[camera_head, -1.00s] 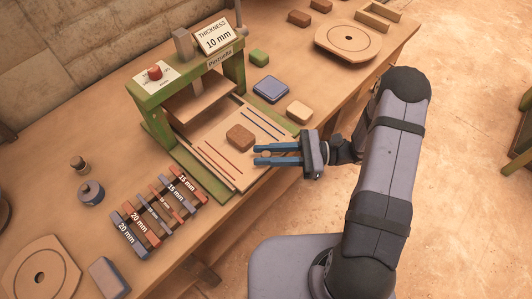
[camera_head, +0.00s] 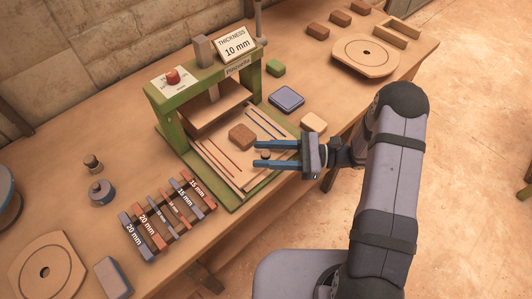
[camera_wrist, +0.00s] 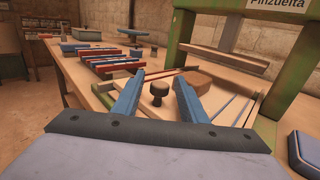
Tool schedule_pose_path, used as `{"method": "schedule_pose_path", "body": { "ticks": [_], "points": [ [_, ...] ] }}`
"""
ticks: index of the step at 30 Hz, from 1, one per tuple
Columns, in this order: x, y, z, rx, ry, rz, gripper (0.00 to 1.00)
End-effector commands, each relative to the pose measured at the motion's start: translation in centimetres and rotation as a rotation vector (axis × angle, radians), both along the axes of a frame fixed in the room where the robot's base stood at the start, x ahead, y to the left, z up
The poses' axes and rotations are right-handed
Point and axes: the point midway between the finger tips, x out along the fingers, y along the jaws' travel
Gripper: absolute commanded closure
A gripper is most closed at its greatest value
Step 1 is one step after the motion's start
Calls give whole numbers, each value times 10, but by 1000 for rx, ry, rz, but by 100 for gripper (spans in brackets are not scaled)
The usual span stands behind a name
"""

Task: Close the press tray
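The wooden press tray (camera_head: 223,170) sticks out from the front of the green press (camera_head: 175,133). It carries a brown clay block (camera_head: 242,136), which lies in front of the raised pressing plate (camera_head: 215,107), between red and blue strips. A dark round knob (camera_wrist: 158,90) stands upright at the tray's front. My gripper (camera_head: 257,154) is open, its blue fingers on either side of the knob. The wrist view shows gaps between the knob and both fingers. I cannot tell whether the palm touches the tray's front edge.
A rack of thickness bars (camera_head: 170,213) lies left of the press. A blue box (camera_head: 287,98), a beige block (camera_head: 313,121) and a green block (camera_head: 275,67) lie to its right. A round board (camera_head: 366,57) is farther right. The table's front edge runs under my gripper.

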Motion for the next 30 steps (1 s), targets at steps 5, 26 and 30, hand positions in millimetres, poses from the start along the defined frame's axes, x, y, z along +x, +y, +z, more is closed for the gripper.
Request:
{"method": "schedule_pose_path", "body": {
  "ticks": [5,26,30],
  "points": [
    [0,-3,0,0,0,0,61],
    [0,-73,0,0,-1,-1,61],
    [0,-74,0,0,0,0,61]
  ]
}}
